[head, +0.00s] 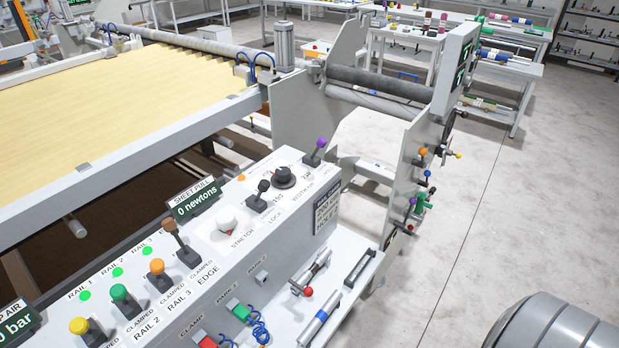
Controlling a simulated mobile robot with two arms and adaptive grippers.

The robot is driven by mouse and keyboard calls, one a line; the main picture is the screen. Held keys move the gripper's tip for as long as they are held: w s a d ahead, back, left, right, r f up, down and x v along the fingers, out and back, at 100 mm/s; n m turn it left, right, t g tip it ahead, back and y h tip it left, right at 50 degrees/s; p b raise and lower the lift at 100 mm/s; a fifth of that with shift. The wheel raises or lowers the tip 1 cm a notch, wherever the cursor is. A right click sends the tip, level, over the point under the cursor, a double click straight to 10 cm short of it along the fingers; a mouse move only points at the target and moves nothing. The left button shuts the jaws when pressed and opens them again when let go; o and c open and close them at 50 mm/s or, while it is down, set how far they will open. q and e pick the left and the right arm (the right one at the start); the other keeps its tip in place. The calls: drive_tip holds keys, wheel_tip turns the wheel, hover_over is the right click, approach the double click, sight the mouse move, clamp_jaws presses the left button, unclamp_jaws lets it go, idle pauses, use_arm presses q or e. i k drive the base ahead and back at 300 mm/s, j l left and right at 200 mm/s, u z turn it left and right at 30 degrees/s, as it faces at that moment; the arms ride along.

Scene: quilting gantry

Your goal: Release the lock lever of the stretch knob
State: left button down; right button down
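The stretch knob (226,224) is a white round knob on the white control panel, above the label STRETCH. The sheet pull display (195,204) behind the knob reads 0 newtons. Neither of my grippers is in view, and nothing touches the knob or lever.
A black dial (283,177) and a purple-topped lever (318,152) stand right of the lock lever. Brown (180,242), orange (158,273), green (124,300) and yellow (86,330) levers line the panel's left. A tool shelf (345,285) juts out in front.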

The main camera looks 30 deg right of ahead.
sight(264, 184)
drive_tip(key=i+l, duration=0.1)
drive_tip(key=l, duration=0.55)
drive_tip(key=i+l, duration=0.1)
drive_tip(key=l, duration=0.55)
